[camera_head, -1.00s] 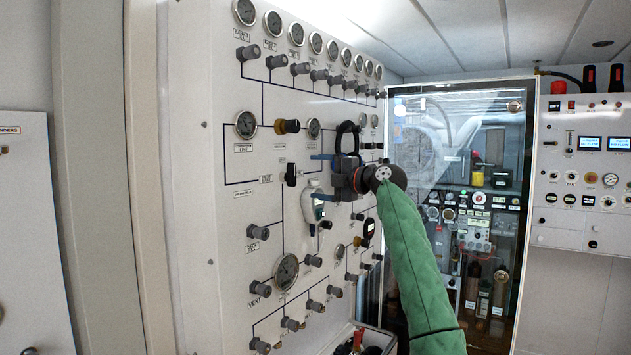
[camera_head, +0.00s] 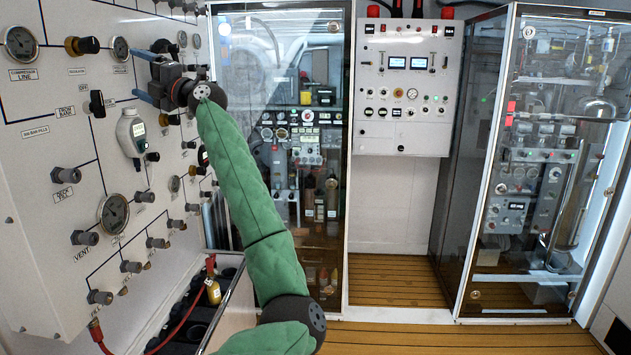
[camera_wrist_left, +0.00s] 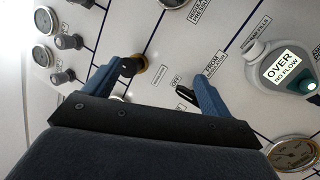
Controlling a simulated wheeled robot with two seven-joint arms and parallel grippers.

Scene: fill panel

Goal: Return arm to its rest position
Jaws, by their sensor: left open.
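My left arm, in a green quilted sleeve, reaches up to the white panel (camera_head: 60,130). My left gripper (camera_head: 137,75) is at the panel's upper part in the head view, with blue fingers apart and nothing seen between them. In the left wrist view the gripper (camera_wrist_left: 163,66) also shows open and empty. The brass-collared knob (camera_wrist_left: 132,66) shows by its left finger, and a black switch handle (camera_wrist_left: 187,95) by its right finger. Whether the fingers touch the panel cannot be told. My right gripper is not in view.
A white handheld meter (camera_head: 131,138) hangs on the panel below the gripper; its display (camera_wrist_left: 284,68) reads "OVER NO FLOW". Gauges (camera_head: 113,212) and knobs stick out around it. A bin with a red hose (camera_head: 180,325) stands below. Glass cabinets (camera_head: 540,170) stand to the right; wooden floor (camera_head: 390,290) is clear.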

